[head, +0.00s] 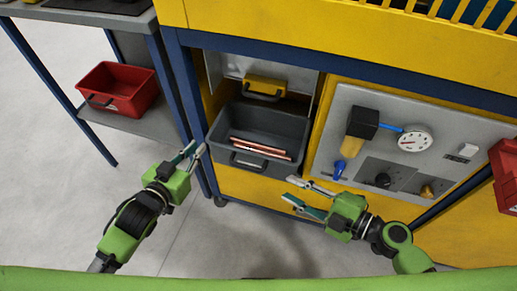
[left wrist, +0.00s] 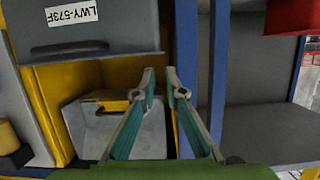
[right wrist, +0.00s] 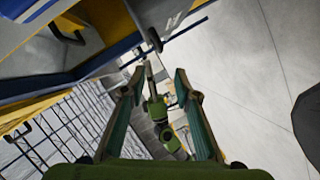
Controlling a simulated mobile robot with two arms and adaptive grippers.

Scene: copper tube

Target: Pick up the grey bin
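The grey bin (head: 282,123) sits in an open bay of the yellow and blue workstation, with a dark handle on its front and several copper tubes (head: 260,147) inside. In the left wrist view a grey front (left wrist: 120,32) with an upside-down label, LWY-573F, and a handle shows at the upper left. My left gripper (head: 197,151) is open and empty, just left of the bin and apart from it. My right gripper (head: 289,190) is open and empty, in front of and below the bin's right side.
A red bin (head: 122,88) is on the side table's lower shelf at left. A grey panel (head: 335,113) with gauge and valves is right of the bay. Another red bin (head: 507,165) is at far right. Open floor lies in front.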

